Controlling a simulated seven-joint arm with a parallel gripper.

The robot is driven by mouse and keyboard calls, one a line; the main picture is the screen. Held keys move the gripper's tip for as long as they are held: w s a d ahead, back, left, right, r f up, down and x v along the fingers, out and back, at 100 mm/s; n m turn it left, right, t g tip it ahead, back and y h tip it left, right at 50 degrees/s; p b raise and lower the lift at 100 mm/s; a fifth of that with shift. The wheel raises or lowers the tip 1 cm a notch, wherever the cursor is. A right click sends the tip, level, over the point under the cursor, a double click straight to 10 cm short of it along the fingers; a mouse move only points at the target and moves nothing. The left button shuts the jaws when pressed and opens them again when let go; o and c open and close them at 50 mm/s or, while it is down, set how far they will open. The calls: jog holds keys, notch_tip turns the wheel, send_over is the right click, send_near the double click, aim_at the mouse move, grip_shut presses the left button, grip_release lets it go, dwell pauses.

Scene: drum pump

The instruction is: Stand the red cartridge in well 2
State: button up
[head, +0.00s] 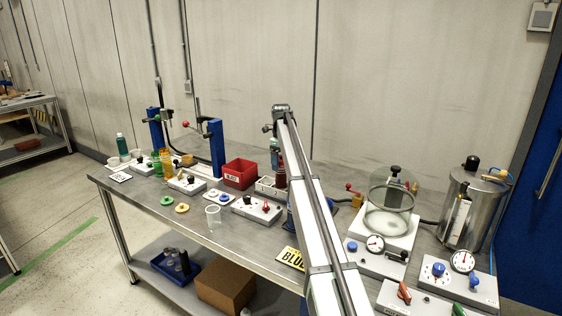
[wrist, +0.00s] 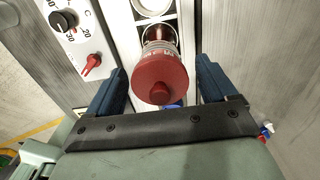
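The red cartridge (wrist: 163,75) is upright between the two blue fingers of my gripper (wrist: 160,66) in the wrist view, its round knob towards the camera. A narrow gap shows on each side of it, so my gripper looks open around it. The cartridge's far end is over or in a white rack (wrist: 127,32); how deep it sits is hidden by its own body. A round, empty-looking well (wrist: 151,6) shows beyond it at the picture's top. No well numbers are readable.
A white panel with a black dial (wrist: 63,20) and a red lever (wrist: 91,64) lies left of the rack. In the head view a red bin (head: 239,173) stands left of the rack. A clear jar (head: 390,205) and a steel tank (head: 468,210) stand right of my arm.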

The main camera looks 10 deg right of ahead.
jog(key=shift+r, duration=0.15)
notch_tip(320, 180, up, 12)
dwell(0.7)
dwell(2.0)
